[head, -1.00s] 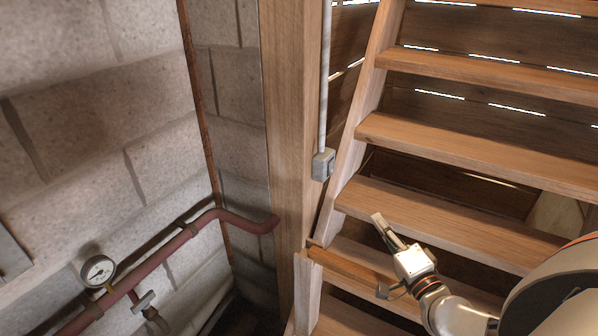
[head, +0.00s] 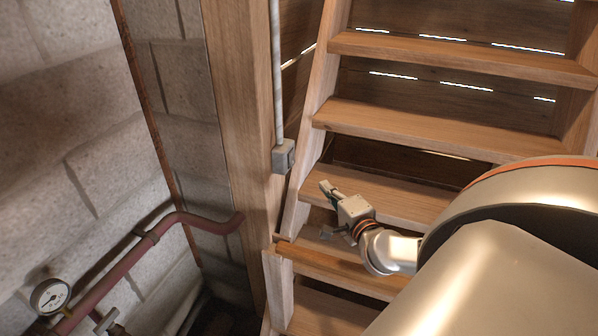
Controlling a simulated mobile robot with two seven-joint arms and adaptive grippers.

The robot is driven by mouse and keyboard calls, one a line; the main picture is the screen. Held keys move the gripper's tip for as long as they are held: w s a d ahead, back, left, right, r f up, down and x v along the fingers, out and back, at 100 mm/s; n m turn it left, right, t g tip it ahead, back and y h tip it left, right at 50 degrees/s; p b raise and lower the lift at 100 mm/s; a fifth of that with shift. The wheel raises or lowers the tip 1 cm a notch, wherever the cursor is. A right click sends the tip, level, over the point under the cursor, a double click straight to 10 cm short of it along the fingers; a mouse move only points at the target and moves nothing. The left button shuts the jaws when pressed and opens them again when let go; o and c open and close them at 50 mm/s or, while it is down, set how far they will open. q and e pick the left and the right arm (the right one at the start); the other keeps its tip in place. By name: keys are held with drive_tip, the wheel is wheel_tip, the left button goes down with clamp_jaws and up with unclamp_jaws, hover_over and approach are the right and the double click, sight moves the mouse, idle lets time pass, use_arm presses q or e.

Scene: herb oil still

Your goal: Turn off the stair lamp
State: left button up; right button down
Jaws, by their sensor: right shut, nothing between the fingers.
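A small grey switch box (head: 284,156) is fixed to the wooden post at the foot of a grey conduit (head: 277,70). Its side face carries a small detail too small to read. My right gripper (head: 325,188) is shut and empty. In the picture it is below and to the right of the switch box, in front of a stair tread, apart from the box. The stair lamp itself is not in view. My left gripper is not in view.
Wooden stairs (head: 420,128) rise at the right beside a thick post (head: 240,150). A red pipe (head: 130,262) with a gauge (head: 50,296) and valve runs along the block wall at the left. My right arm covers the lower right.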

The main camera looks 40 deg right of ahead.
approach(293, 164)
drive_tip(key=w+d, duration=0.2)
drive_tip(key=d, duration=0.2)
drive_tip(key=shift+w+a+f, duration=0.2)
drive_tip(key=shift+w+a, duration=0.1)
drive_tip(key=shift+w, duration=0.35)
drive_tip(key=shift+w+a+f, duration=0.2)
drive_tip(key=shift+w+a, duration=0.05)
drive_tip(key=shift+w, duration=0.35)
drive_tip(key=shift+w+a+f, duration=0.2)
drive_tip(key=shift+w+a, duration=0.1)
drive_tip(key=shift+w, duration=0.35)
drive_tip(key=shift+f, duration=0.1)
drive_tip(key=shift+w+m+t+b, duration=0.3)
drive_tip(key=shift+m+t+b, duration=0.2)
drive_tip(key=shift+t+b, duration=0.1)
